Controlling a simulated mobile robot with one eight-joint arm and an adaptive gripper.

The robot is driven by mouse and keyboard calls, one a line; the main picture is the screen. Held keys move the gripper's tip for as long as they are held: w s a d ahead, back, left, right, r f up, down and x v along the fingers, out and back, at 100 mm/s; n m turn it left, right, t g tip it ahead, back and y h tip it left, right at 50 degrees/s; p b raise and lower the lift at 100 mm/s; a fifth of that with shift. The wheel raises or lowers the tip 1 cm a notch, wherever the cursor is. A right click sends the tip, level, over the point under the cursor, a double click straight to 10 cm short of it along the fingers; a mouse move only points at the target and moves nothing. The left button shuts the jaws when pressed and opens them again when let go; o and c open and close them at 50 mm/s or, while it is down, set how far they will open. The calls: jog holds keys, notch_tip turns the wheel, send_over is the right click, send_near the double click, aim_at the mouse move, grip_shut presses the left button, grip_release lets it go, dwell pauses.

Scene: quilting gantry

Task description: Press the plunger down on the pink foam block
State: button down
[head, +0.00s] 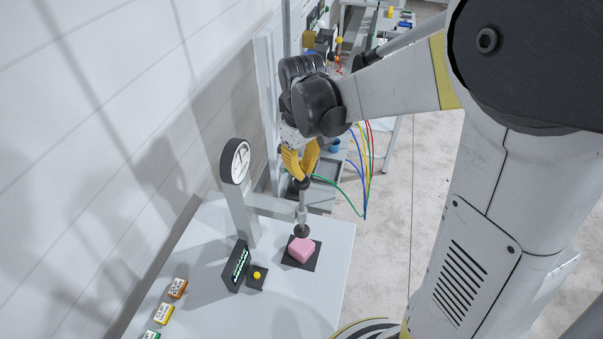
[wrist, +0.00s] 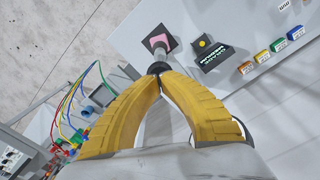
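The pink foam block (head: 301,250) sits on a dark square pad on the bench; it also shows in the wrist view (wrist: 157,41). The plunger (head: 302,214) is an upright grey shaft with a dark round foot just over the block. I cannot tell whether the foot touches the foam. The plunger's dark knob (wrist: 159,68) is at its top. My gripper (head: 299,177) points down with its yellow fingers right above the knob. In the wrist view the fingertips (wrist: 158,76) meet, with the knob just beyond them; contact is unclear.
A stand with a round dial (head: 235,161) carries the plunger. A dark display (head: 236,266) and a yellow button (head: 257,275) are beside the block. Several labelled clip boxes (head: 178,288) line the bench's left. Coloured hoses (head: 366,165) hang behind it.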

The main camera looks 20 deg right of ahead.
jog(key=shift+r+p, duration=1.35)
jog(key=shift+r, duration=1)
jog(key=shift+f, duration=0.1)
